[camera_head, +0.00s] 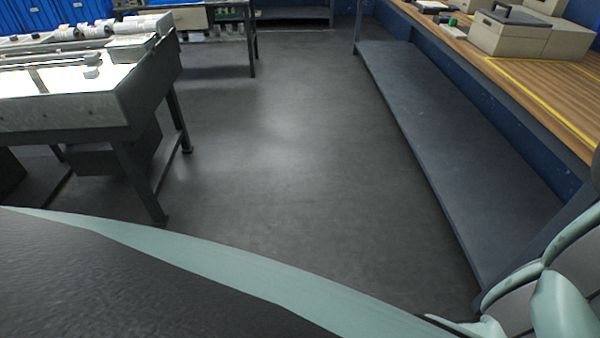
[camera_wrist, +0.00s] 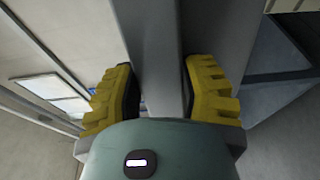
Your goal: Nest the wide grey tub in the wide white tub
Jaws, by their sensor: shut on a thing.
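In the wrist view my gripper (camera_wrist: 160,92) has its two yellow-padded fingers on either side of a grey thing (camera_wrist: 153,45). It is smooth and flat-sided and runs up out of the top of the picture. It looks like part of the wide grey tub, seen too close to show its whole shape. My gripper is shut on it. My gripper and this grey thing do not show in the head view. I cannot make out the wide white tub in either view.
In the head view a wooden bench (camera_head: 543,88) along the right wall carries pale boxes (camera_head: 510,38) and has a low grey shelf (camera_head: 455,140) beneath. A metal-framed table (camera_head: 70,112) stands at the left. The dark floor (camera_head: 285,130) between them is clear.

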